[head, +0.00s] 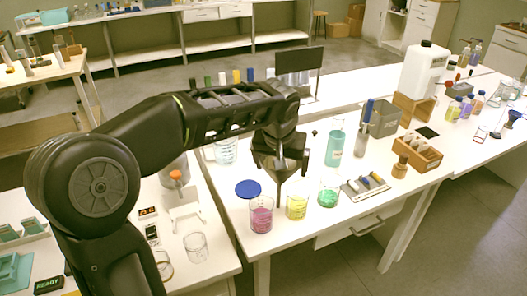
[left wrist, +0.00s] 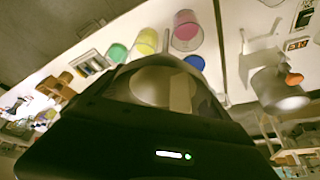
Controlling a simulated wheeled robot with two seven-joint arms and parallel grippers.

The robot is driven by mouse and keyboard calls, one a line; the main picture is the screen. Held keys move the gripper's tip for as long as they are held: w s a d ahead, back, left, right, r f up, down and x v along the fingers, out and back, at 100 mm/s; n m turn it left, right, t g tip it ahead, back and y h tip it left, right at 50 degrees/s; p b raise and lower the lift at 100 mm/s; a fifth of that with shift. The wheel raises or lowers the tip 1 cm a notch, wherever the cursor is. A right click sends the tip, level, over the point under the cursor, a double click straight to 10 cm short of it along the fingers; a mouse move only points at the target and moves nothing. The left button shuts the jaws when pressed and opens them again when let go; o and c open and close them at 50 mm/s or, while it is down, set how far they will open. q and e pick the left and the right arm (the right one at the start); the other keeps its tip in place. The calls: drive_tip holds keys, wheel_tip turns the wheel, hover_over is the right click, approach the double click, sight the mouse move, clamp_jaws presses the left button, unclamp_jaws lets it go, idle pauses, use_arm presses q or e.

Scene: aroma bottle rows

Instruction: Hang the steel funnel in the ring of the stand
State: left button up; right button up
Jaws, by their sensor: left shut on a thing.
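My left gripper (head: 280,160) reaches over the middle of the white bench and points down. It is shut on the steel funnel, whose narrow stem (head: 279,190) hangs below the fingers, above the bench behind the beakers. In the left wrist view the funnel's pale rounded body (left wrist: 152,84) sits between the dark fingers, partly hidden by them. A white stand (head: 184,207) is on the left bench section; it also shows in the left wrist view (left wrist: 261,50). I cannot make out the ring clearly. My right gripper is not in view.
Beakers with pink (head: 261,214), yellow (head: 297,205) and green (head: 329,190) liquid stand close in front of the funnel. A blue disc (head: 248,189) lies left of them. A teal bottle (head: 335,145) stands to the right. An empty beaker (head: 196,247) is at the left.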

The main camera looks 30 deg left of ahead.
use_arm(q)
drive_tip(key=d+f+m+h+b, duration=0.1)
drive_tip(key=d+f+m+b, duration=0.1)
drive_tip(key=d+f, duration=0.7)
drive_tip(key=shift+s+d+f+m, duration=0.2)
drive_tip(key=shift+s+f+m, duration=0.2)
drive_tip(key=shift+f+m, duration=0.3)
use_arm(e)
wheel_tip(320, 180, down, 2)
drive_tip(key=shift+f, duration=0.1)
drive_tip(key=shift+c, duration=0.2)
